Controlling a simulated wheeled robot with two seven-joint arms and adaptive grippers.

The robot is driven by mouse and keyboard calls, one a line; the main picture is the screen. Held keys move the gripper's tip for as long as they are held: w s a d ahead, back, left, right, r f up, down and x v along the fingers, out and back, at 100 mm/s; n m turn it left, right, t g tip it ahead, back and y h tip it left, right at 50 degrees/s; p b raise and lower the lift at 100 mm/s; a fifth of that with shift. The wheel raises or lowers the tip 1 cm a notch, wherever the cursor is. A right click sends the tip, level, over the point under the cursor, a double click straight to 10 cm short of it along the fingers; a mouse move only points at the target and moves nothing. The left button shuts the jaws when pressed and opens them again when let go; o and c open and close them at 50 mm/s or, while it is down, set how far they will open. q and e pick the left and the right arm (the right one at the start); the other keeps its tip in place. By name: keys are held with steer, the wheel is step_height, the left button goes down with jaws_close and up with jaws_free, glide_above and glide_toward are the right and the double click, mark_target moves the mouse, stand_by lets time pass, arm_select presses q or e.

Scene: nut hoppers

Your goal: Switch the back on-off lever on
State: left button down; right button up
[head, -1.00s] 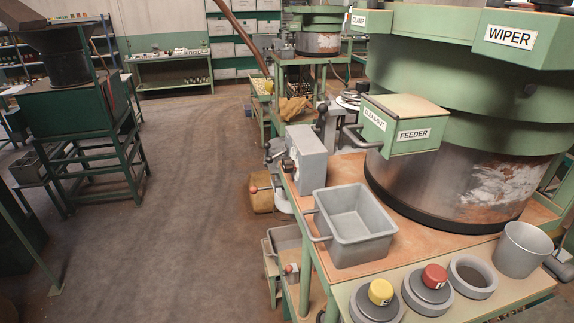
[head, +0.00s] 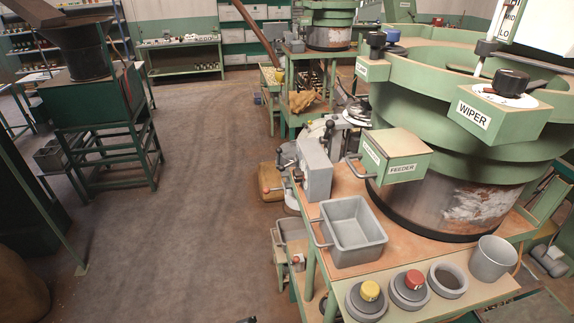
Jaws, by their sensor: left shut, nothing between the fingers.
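A grey control box (head: 316,170) stands at the left edge of the bench. A black-knobbed lever (head: 328,127) rises at its back, and dark ball-ended levers (head: 281,150) stick out on its left side. Lower left, a red-knobbed lever (head: 266,190) shows beside it. The lettering at these levers is too small to read, so I cannot tell which is the back on-off lever. Only a small dark tip of my left gripper (head: 248,320) shows at the bottom edge, shut and empty, well apart from the levers. My right gripper is not in view.
The bench holds a grey bin (head: 354,256), a yellow button (head: 370,290), a red button (head: 414,279), a grey cup (head: 491,258) and the green feeder box (head: 403,148). A large green bowl (head: 440,80) rises behind. The floor (head: 190,220) left of the bench is clear.

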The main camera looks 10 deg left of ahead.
arm_select(q)
steer(key=w+d+r+m+t+p, duration=0.15)
steer(key=w+r, duration=0.25)
steer(key=r, duration=0.5)
steer(key=w+d+r+m+t+p, duration=0.15)
steer(key=w+r, duration=0.25)
steer(key=r, duration=0.4)
steer(key=m+t+p, duration=0.4)
steer(key=t+p, duration=0.2)
steer(key=p, duration=0.3)
glide_toward(288, 165)
steer(key=s+f, duration=0.1)
steer(key=s, duration=0.3)
steer(key=shift+w+d+f, duration=0.3)
steer(key=shift+d, duration=0.15)
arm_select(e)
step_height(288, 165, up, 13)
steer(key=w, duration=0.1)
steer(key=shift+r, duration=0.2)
arm_select(q)
steer(key=w+p, duration=0.2)
steer(key=w, duration=0.8)
steer(key=shift+a+f, duration=0.35)
steer(key=shift+f, duration=0.05)
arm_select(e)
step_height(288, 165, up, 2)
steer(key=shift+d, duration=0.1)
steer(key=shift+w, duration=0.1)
